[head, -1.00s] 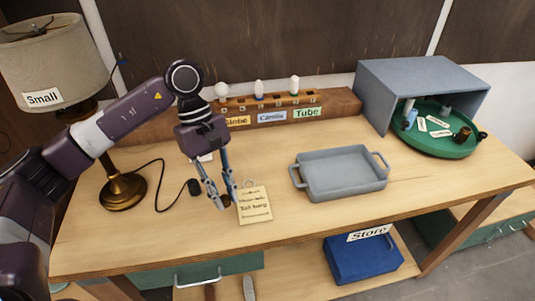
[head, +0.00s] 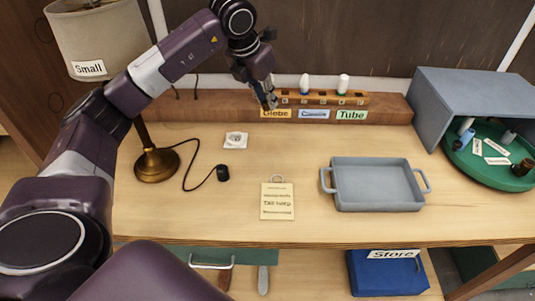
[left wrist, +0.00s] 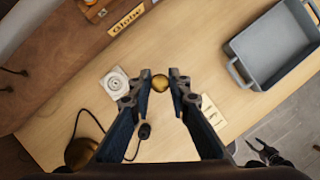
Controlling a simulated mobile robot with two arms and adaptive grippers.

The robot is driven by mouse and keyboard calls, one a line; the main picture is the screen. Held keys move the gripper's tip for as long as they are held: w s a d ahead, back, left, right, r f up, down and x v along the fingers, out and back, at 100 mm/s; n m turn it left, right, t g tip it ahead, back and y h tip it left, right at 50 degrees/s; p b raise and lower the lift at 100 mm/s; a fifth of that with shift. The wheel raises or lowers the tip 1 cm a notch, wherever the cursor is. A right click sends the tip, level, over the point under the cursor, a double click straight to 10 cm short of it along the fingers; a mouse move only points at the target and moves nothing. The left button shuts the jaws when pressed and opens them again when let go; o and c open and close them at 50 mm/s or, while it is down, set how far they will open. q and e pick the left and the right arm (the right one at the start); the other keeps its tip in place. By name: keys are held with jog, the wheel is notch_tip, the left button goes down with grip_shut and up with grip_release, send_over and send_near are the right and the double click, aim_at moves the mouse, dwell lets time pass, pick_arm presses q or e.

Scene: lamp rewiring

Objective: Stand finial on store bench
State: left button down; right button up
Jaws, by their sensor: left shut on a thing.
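A small round brass finial (left wrist: 160,83) shows between the fingertips of my left gripper (left wrist: 160,88) in the left wrist view. The gripper is shut on it. In the head view my left gripper (head: 268,102) is raised in front of the left end of the bulb rack, and the finial is hard to make out there. The wooden bench top (head: 330,227) lies below. A "Store" label (head: 393,253) is at the blue bin (head: 385,275) on the lower shelf. My right gripper (left wrist: 265,150) appears small and dark at lower right in the left wrist view.
The "Small" lamp (head: 155,163) and its cord stand at left. A white square plate (head: 236,140), a note card (head: 277,201) and a grey tray (head: 376,187) lie on the bench. A green turntable (head: 490,170) sits by the grey open box (head: 470,100). The bench between them is clear.

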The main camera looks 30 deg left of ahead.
pick_arm(q)
jog(key=a+n, duration=0.1)
jog(key=n, duration=0.1)
jog(key=p, duration=0.5)
send_near(267, 152)
jog(key=shift+y, duration=0.4)
jog(key=x, duration=0.5)
jog(key=shift+w+d, duration=0.2)
jog(key=shift+d, duration=0.05)
jog(key=shift+f, duration=0.45)
jog(key=shift+f, duration=0.15)
jog(key=c, duration=1.8)
grip_release()
